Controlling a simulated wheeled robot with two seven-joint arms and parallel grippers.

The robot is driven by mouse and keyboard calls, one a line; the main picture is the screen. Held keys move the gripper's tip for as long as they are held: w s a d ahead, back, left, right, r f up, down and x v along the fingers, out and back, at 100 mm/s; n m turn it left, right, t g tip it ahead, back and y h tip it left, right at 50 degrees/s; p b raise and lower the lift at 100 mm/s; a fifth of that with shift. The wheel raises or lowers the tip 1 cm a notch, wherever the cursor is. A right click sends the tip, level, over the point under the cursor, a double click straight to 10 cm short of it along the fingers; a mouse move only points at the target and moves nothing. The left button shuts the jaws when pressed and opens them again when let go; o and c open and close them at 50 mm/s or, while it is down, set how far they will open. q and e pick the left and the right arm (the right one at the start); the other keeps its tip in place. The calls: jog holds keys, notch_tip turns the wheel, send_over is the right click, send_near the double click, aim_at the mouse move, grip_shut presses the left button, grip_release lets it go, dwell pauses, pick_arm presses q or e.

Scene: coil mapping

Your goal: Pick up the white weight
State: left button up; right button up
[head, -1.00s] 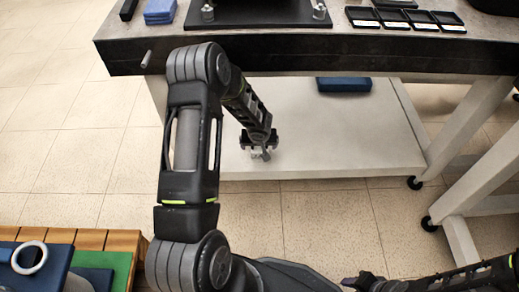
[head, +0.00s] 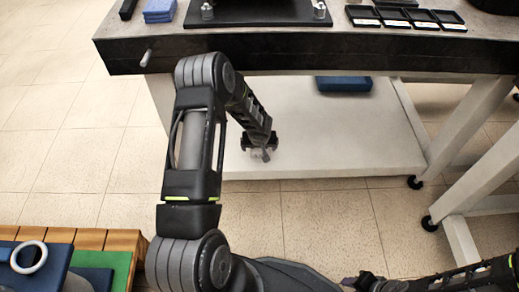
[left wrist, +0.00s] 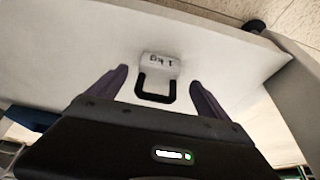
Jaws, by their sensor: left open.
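The white weight (left wrist: 160,60) bears the marking "1 kg" and has a black handle (left wrist: 155,90). In the left wrist view it is on the white lower shelf (left wrist: 75,35), with the handle towards my gripper. My left gripper (left wrist: 158,82) is open. Its two fingers stand on either side of the handle, with a gap on each side. In the head view the left gripper (head: 261,148) is low at the shelf's front part and mostly hides the weight. My right gripper (head: 362,283) is partly in view at the bottom, its jaws unclear.
The dark table top (head: 300,60) is above the shelf. A blue box (head: 343,84) lies at the shelf's back. Black trays (head: 405,18) and a blue stack (head: 160,11) are on the table. A table leg (head: 480,165) stands at right.

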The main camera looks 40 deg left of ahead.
aim_at(259, 149)
pick_arm(q)
jog(key=x, duration=0.4)
jog(key=shift+w+f, duration=0.15)
jog(key=shift+w, duration=0.05)
dwell(0.3)
grip_shut()
dwell(1.0)
